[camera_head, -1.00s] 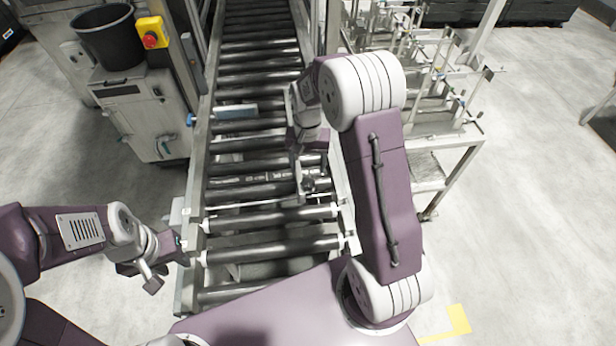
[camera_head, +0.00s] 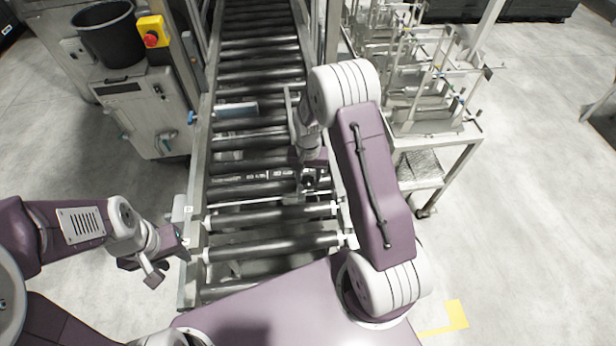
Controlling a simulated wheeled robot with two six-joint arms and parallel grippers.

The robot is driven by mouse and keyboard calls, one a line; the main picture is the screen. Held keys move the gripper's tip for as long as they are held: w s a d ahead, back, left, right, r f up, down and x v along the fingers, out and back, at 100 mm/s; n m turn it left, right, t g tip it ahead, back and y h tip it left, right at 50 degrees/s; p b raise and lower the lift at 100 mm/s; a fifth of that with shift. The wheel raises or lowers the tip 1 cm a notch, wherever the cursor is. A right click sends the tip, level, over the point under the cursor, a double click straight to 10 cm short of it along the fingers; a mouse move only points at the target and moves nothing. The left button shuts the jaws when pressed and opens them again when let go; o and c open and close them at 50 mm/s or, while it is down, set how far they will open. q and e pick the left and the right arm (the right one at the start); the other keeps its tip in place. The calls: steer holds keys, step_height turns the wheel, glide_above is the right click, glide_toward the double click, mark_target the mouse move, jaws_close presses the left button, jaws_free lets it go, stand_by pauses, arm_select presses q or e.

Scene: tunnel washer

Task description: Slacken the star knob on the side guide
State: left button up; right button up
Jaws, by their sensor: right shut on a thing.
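My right gripper (camera_head: 311,183) is over the right half of the roller conveyor and is shut on a small dark thing, which looks like the star knob. The fingers cover most of it, so its lobes cannot be made out. A thin light bar shows beside this gripper; it may be part of the side guide, which my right arm partly hides. My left gripper (camera_head: 150,268) hangs left of the conveyor frame, apart from it. Its finger gap cannot be made out.
The roller conveyor (camera_head: 275,243) runs away from me between metal side rails. A cabinet with a black bin (camera_head: 103,40) and red stop button (camera_head: 151,39) stands left. A metal rack (camera_head: 425,125) stands right.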

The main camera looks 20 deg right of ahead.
steer(key=shift+n, duration=0.3)
steer(key=n, duration=0.3)
steer(key=shift+n, duration=0.3)
steer(key=n, duration=0.4)
steer(key=shift+n+b, duration=0.3)
steer(key=n, duration=0.4)
steer(key=shift+w+r+n, duration=0.1)
steer(key=shift+n, duration=2)
steer(key=shift+d, duration=0.1)
steer(key=o, duration=1.4)
steer(key=shift+c, duration=0.2)
